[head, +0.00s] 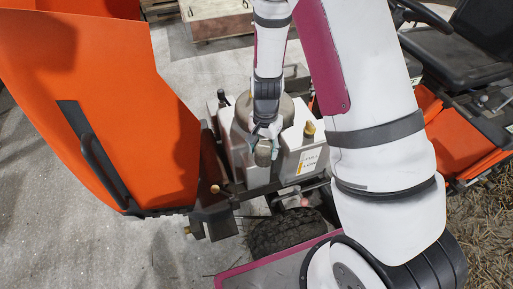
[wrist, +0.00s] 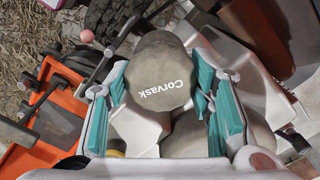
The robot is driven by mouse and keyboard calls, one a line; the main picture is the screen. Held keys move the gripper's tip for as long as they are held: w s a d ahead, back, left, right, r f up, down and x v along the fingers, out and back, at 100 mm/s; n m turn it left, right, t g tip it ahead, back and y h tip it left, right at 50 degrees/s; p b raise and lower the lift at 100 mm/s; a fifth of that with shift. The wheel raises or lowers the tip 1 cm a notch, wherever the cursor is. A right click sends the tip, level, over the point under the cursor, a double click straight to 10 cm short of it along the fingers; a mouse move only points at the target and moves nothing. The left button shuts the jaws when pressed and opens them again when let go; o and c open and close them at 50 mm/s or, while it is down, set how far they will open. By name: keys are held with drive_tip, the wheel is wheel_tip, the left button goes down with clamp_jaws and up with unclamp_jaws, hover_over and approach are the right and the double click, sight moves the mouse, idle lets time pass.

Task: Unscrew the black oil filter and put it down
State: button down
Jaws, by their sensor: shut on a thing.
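The orange hood (head: 130,115) stands raised at the left. A white box with a yellow-brown cap (head: 309,129) is close to the right of my gripper. A pink knob (wrist: 87,36) on a lever and a tyre (head: 288,233) are nearby. Grey floor (head: 60,220) is clear at the left.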

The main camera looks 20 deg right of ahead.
drive_tip(key=shift+s+p, duration=0.6)
drive_tip(key=shift+s, duration=1.8)
wheel_tip(320, 180, up, 14)
drive_tip(key=n+p, duration=0.4)
drive_tip(key=n, duration=0.6)
hover_over(270, 160)
drive_tip(key=w, duration=0.3)
drive_tip(key=shift+s+a, duration=0.2)
drive_tip(key=shift+a, duration=0.25)
